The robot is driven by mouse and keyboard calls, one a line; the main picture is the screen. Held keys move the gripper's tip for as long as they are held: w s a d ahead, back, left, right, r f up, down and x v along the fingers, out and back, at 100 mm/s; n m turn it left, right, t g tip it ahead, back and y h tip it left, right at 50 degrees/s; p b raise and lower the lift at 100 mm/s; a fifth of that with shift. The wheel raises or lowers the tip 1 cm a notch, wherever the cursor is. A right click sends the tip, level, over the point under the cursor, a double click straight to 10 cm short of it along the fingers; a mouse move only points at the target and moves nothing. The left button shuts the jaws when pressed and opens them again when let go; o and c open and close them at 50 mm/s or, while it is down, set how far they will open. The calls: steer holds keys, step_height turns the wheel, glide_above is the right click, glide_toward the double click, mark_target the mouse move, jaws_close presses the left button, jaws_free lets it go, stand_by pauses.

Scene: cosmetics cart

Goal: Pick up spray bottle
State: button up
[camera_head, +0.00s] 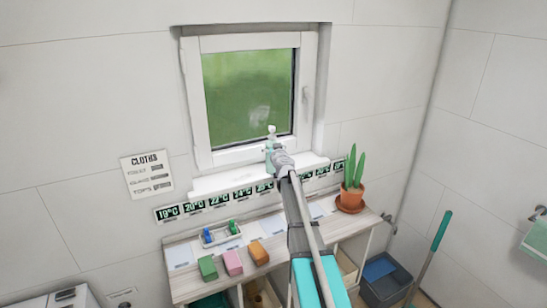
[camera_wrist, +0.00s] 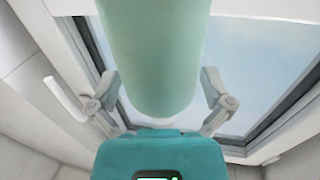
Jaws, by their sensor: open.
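The spray bottle (camera_head: 271,137) has a pale green body and a white top. In the head view it shows in front of the window's lower right part, with its lower part hidden by my gripper (camera_head: 279,156). In the wrist view the green body of the spray bottle (camera_wrist: 150,55) fills the upper middle, between the two fingers of my gripper (camera_wrist: 163,100). The fingers stand open on either side of it. I cannot tell whether either finger touches it, or whether its base rests on the sill.
The white window sill (camera_head: 225,182) lies under the window (camera_head: 246,95). Below it, a wooden bench (camera_head: 185,285) holds a small tray (camera_head: 221,234), coloured blocks (camera_head: 233,262) and a potted cactus (camera_head: 352,185). A grey bin (camera_head: 385,280) stands right of the bench.

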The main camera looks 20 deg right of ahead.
mark_target(273, 140)
stand_by(0.3)
steer(key=c, duration=1.1)
steer(key=shift+r, duration=0.15)
steer(key=shift+c, duration=0.2)
step_height(273, 140, up, 3)
steer(key=p, duration=0.3)
steer(key=s+r+p, duration=0.9)
steer(key=s+p, duration=0.1)
steer(key=s, duration=0.4)
steer(key=shift+d+r, duration=0.25)
steer(key=shift+r, duration=0.1)
